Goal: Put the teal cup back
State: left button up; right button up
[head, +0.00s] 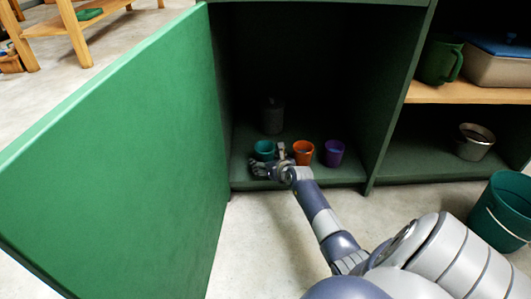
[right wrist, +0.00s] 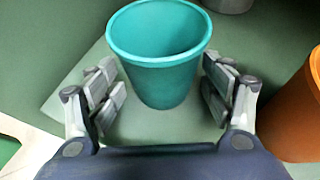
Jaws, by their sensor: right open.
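The teal cup (head: 264,149) stands upright on the floor of the open green cabinet, at the left of a row of cups. In the right wrist view the teal cup (right wrist: 158,75) is empty and stands on a paler green patch (right wrist: 75,100). My right gripper (head: 270,160) is low at the cabinet's front. In the right wrist view its open fingers (right wrist: 160,88) stand on either side of the cup, with gaps visible between them and its wall. My left gripper is out of view.
An orange cup (head: 303,152) stands close to the right of my gripper, with a purple cup (head: 334,153) beyond it. A grey canister (head: 272,116) stands behind. The green door (head: 120,150) is swung open at the left. A teal bucket (head: 503,213) stands at the right.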

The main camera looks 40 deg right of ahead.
jog(key=p+v, duration=0.7)
jog(key=v, duration=0.4)
jog(key=shift+r+p, duration=0.4)
jog(key=shift+r, duration=0.05)
